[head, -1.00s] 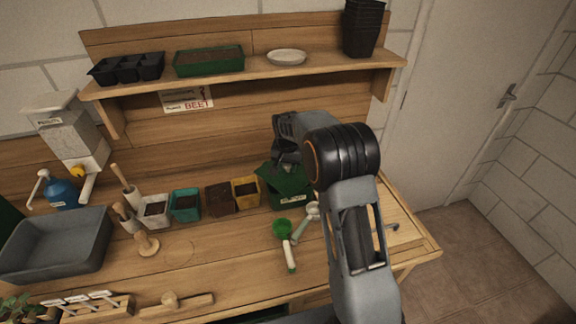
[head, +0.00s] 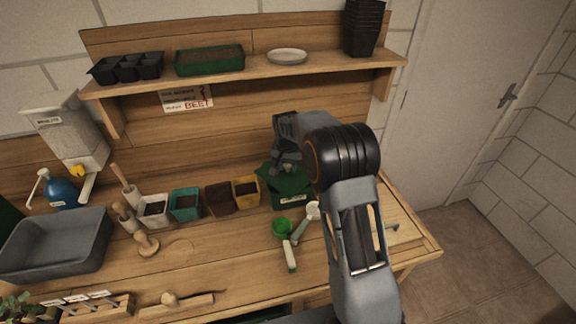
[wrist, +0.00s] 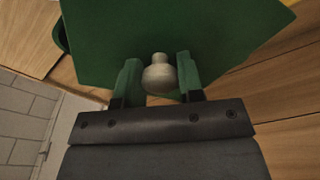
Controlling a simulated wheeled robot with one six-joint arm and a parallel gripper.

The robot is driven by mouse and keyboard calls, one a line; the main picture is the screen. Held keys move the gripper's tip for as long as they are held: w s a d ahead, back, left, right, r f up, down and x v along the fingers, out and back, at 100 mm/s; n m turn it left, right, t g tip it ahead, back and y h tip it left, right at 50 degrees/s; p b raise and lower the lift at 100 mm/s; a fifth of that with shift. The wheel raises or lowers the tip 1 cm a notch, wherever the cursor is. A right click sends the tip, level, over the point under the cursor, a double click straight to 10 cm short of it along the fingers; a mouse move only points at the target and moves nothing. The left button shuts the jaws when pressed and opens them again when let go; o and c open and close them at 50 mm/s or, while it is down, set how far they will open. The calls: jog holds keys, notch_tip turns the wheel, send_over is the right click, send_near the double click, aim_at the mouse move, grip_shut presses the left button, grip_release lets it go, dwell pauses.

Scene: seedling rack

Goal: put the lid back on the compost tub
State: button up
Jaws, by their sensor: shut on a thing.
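The dark green compost tub (head: 291,201) stands at the right of the bench, beside the yellow pot. Its green lid (head: 283,179) is over the tub's top, turned askew to it. I cannot tell whether the lid touches the rim. My gripper (head: 287,168) is above the lid, pointing down. In the wrist view, my gripper (wrist: 158,80) has its two fingers on either side of the lid's pale round knob (wrist: 158,73) and is shut on it. The flat lid (wrist: 170,35) hides most of the tub; a green curved edge shows at the left.
A green scoop (head: 283,228) and a pale-headed tool (head: 312,210) lie just in front of the tub. A yellow pot (head: 246,191), a brown pot (head: 220,199) and a teal pot (head: 186,205) stand to its left. The shelf (head: 250,72) overhangs behind.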

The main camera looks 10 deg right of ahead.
dwell(0.9)
jog(key=o, duration=1.5)
jog(key=shift+f, duration=0.1)
jog(key=shift+r, duration=0.25)
jog(key=shift+r+p, duration=2.3)
jog(key=shift+r, duration=1)
jog(key=shift+c, duration=0.3)
grip_shut()
